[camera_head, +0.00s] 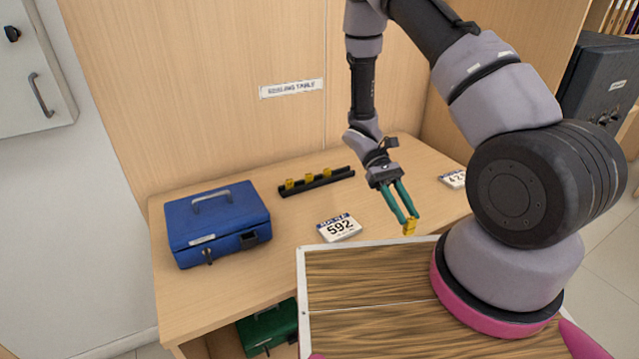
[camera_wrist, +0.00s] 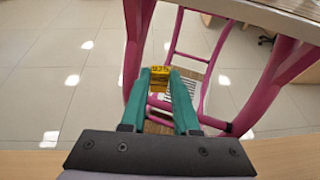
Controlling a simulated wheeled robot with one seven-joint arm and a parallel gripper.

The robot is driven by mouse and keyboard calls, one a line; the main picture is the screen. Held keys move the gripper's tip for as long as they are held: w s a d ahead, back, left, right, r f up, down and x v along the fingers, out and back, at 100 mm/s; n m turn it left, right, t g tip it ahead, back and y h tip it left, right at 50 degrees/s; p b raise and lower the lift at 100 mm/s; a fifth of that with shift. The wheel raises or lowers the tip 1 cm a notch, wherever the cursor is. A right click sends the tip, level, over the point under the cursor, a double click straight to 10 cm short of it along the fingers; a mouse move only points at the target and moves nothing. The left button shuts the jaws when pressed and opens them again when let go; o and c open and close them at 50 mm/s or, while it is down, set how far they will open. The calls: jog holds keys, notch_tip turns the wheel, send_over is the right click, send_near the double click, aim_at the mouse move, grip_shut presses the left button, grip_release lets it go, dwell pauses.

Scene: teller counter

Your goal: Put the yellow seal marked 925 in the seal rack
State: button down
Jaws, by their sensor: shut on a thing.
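My gripper (camera_head: 410,223) is shut on a small yellow seal (camera_head: 409,228), held between the green fingertips above the front right part of the table. In the wrist view the yellow seal (camera_wrist: 157,79) sits at the fingertips of my gripper (camera_wrist: 160,88), and its top marking looks like 925, though it is small. The black seal rack (camera_head: 332,178) lies at the back middle of the table, to the left of my gripper.
A blue cash box (camera_head: 215,222) stands on the table's left. A green box (camera_head: 268,330) sits below the tabletop. The wood surface (camera_head: 270,275) between is clear.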

jog(key=a+f+m+y, duration=0.1)
jog(key=a+m+y, duration=0.7)
jog(key=a+y, duration=0.3)
jog(key=w+a+m+t+y, duration=0.6)
jog(key=w+a+m+t, duration=0.35)
jog(key=w, duration=0.25)
jog(key=w+d+m+t+h, duration=0.1)
jog(key=w+d+m+t, duration=0.2)
jog(key=w+m+t, duration=0.95)
jog(key=w+d+m+t+h, duration=0.3)
jog(key=w+d+m+h, duration=0.25)
jog(key=w+d, duration=0.6)
jog(key=shift+n+h, duration=0.25)
jog(key=shift+h, duration=0.5)
jog(key=shift+w+d+f, duration=0.1)
jog(key=shift+w+f, duration=0.05)
jog(key=shift+f, duration=4.7)
